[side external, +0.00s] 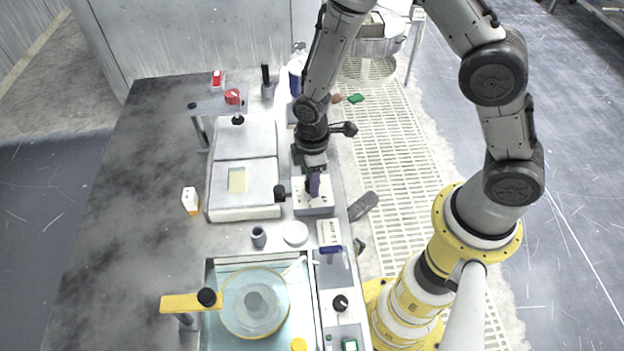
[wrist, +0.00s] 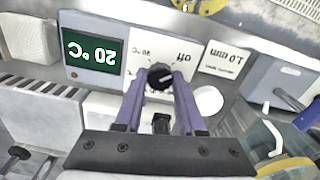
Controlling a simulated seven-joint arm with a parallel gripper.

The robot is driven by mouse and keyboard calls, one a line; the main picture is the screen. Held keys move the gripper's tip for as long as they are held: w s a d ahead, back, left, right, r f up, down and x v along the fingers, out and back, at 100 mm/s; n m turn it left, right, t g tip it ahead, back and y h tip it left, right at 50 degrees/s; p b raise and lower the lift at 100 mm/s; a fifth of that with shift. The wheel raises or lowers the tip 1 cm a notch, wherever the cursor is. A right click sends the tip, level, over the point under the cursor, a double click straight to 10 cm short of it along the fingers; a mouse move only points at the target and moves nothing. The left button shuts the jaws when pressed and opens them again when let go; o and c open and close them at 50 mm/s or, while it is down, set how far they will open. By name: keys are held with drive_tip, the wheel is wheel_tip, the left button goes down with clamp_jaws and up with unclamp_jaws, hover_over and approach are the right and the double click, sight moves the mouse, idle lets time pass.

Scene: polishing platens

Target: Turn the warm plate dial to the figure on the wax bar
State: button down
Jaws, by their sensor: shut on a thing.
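My gripper (wrist: 160,86) has its two purple fingers closed around the black dial (wrist: 158,74) on a pale control panel. The panel has "off" and what looks like "80" printed on it, upside down in the wrist view. Beside the dial, a green display (wrist: 92,52) reads 20 °C, also upside down. In the side view my gripper (side external: 314,192) points down onto the panel (side external: 314,210), and the dial is hidden. A small white block with an orange lower end (side external: 190,201) may be the wax bar; I cannot read a figure on it.
A pale two-part plate unit (side external: 243,213) with a yellowish rectangle stands left of the panel. A "1.0 mm" card (wrist: 224,60) and a white disc (side external: 295,233) are close by. A water basin with a round platen (side external: 240,318) lies in front. The table's left side is clear.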

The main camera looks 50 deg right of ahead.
drive_tip(key=m, duration=1)
drive_tip(key=shift+r, duration=0.1)
drive_tip(key=shift+m, duration=0.3)
idle(0.3)
drive_tip(key=c, duration=0.5)
unclamp_jaws()
wheel_tip(320, 180, up, 14)
